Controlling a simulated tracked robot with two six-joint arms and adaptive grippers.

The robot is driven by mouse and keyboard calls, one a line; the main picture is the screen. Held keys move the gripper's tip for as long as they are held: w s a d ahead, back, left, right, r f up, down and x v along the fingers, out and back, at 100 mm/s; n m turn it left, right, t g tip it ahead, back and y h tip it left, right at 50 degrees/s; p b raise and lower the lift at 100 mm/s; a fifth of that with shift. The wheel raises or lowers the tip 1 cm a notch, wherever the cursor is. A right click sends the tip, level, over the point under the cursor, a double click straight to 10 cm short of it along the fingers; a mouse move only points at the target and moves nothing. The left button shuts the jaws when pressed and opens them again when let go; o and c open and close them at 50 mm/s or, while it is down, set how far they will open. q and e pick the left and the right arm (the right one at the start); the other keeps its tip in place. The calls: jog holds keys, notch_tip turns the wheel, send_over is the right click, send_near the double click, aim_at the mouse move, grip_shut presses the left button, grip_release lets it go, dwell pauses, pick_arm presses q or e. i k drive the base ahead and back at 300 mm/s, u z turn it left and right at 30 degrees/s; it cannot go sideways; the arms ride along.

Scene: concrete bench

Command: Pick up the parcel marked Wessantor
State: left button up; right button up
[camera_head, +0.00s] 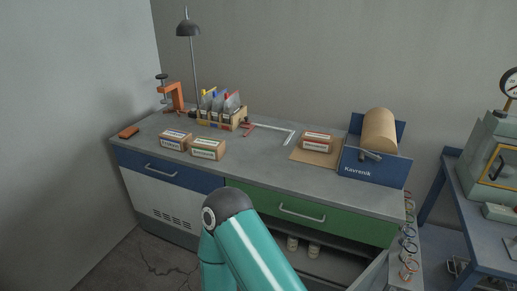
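Three small brown cardboard parcels with printed labels lie on the bench top (262,158). One parcel with blue on its label (175,140) is at the left, and one with a green-edged label (208,149) is just right of it. A third parcel with a red-edged label (317,142) lies further right on a flat brown sheet. The lettering is too small for me to tell which one reads Wessantor. A teal arm link of mine rises at the bottom middle, in front of the bench drawers. Neither of my grippers shows.
A blue paper-roll holder marked Kavronik (372,171) stands at the bench's right end. An orange block (129,132) lies far left. The front middle is clear.

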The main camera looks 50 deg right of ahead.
aim_at(321, 141)
jog(key=u, duration=1.85)
jog(key=i, duration=0.1)
jog(key=z, duration=3.25)
jog(key=k, duration=0.7)
jog(key=z, duration=0.2)
jog(key=i, duration=0.75)
jog(key=u, duration=0.1)
